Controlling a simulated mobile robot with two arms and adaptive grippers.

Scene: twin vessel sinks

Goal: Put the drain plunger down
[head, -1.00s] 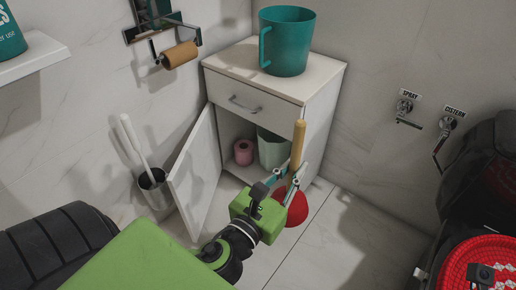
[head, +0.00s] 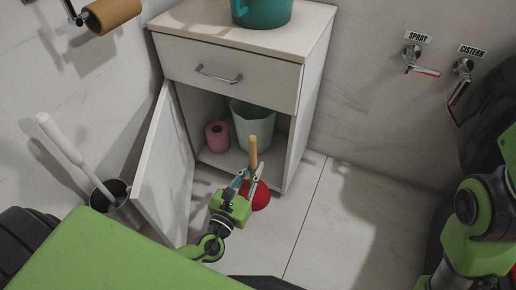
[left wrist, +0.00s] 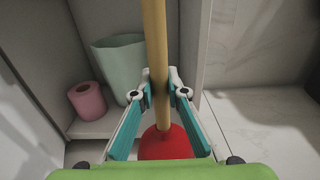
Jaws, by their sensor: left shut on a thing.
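The drain plunger has a wooden handle (head: 253,150) and a red rubber cup (head: 261,197). My left gripper (head: 254,178) is shut on the handle above the cup, just in front of the open cabinet. The plunger stands about upright. In the left wrist view the handle (left wrist: 154,35) runs between the teal fingers of my gripper (left wrist: 160,88), with the cup (left wrist: 166,143) below and partly hidden by the gripper body. I cannot tell whether the cup touches the floor. My right gripper is out of view.
The white cabinet (head: 235,45) holds a pink roll (head: 217,136) and a pale green bin (head: 253,126). Its open door (head: 165,175) stands to the left, beside a toilet brush (head: 60,140). The tiled floor (head: 320,225) to the right is clear. Wall taps (head: 422,66) are at upper right.

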